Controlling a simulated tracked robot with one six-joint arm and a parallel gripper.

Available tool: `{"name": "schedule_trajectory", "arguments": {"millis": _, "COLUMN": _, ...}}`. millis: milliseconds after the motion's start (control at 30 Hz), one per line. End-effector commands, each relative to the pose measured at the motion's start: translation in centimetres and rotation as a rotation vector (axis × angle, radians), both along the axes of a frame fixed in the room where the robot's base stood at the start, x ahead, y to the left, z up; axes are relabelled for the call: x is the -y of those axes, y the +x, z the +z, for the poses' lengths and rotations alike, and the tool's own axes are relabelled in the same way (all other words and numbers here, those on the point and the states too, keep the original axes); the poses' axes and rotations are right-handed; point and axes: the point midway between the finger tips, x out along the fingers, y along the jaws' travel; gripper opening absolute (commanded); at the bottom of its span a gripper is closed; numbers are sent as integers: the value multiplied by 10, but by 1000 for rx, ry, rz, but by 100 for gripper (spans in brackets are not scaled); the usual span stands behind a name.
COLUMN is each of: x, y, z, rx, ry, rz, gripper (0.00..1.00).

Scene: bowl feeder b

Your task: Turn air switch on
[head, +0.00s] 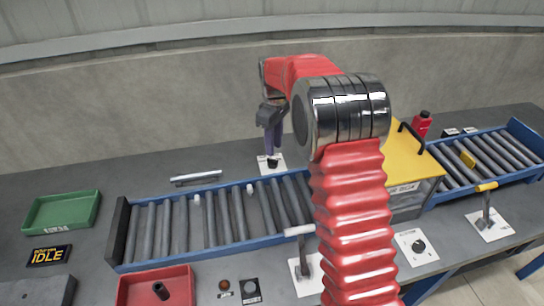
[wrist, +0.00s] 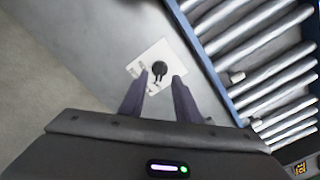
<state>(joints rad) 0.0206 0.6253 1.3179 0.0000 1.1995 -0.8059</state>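A black switch knob (wrist: 160,68) on a white plate (wrist: 151,57) is at the centre of the wrist view. The plate's lettering is too small to read, so I cannot confirm that it is the air switch. In the head view the knob (head: 272,162) is behind the left roller conveyor. My gripper (wrist: 160,76) points down at the knob, its two purple fingers apart and empty. The knob appears between or just beyond the fingertips; I cannot tell whether they touch it. My gripper also shows in the head view (head: 270,152).
A blue-framed roller conveyor (head: 120,268) lies in front of the plate. A yellow-lidded box (head: 400,160) and a red bottle (head: 422,123) are to the right. Green (head: 62,230) and red (head: 180,275) trays are at left.

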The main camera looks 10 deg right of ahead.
Motion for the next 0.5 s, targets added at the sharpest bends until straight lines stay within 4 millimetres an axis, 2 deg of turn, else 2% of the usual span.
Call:
{"name": "schedule_trajectory", "arguments": {"millis": 100, "x": 0, "y": 0, "z": -20, "rx": -3, "ry": 0, "rz": 0, "gripper": 30}}
{"name": "schedule_trajectory", "arguments": {"millis": 300, "x": 0, "y": 0, "z": -45, "rx": -1, "ry": 0, "rz": 0, "gripper": 30}}
{"name": "schedule_trajectory", "arguments": {"millis": 500, "x": 0, "y": 0, "z": -55, "rx": 1, "ry": 0, "rz": 1, "gripper": 30}}
